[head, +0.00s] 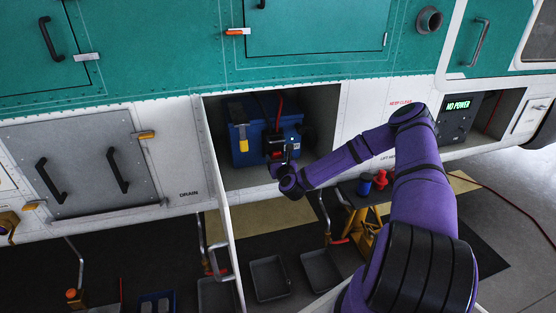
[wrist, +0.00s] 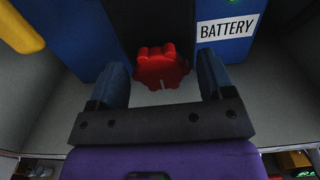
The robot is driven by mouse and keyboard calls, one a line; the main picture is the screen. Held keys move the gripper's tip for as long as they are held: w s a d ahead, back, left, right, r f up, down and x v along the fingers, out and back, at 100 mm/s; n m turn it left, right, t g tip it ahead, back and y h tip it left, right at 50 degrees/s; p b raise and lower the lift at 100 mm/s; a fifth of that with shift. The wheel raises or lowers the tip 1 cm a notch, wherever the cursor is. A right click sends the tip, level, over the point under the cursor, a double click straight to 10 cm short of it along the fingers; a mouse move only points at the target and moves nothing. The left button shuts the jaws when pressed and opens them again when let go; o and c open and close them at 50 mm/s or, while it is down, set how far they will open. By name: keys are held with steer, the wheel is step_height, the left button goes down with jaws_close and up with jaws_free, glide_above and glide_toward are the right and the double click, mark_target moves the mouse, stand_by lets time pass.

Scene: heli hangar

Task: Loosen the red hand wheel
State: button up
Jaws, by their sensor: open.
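The red hand wheel (wrist: 162,68) is a lobed knob with a white mark on its lower face. In the wrist view it sits at the top middle, on a dark block in front of a blue battery (wrist: 91,28). My gripper (wrist: 165,75) is open, with one blue finger on each side of the wheel and a visible gap to both. In the head view my gripper (head: 285,155) is inside the open bay at the battery (head: 253,140); the wheel is largely hidden there by the gripper.
The bay has side walls and a floor (head: 235,178) around the arm. Its open door (head: 225,220) hangs at the left. A yellow part (head: 243,145) is on the battery's left front. Trays (head: 268,278) and a small stand (head: 362,205) are below.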

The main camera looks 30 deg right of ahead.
steer(key=c, duration=0.9)
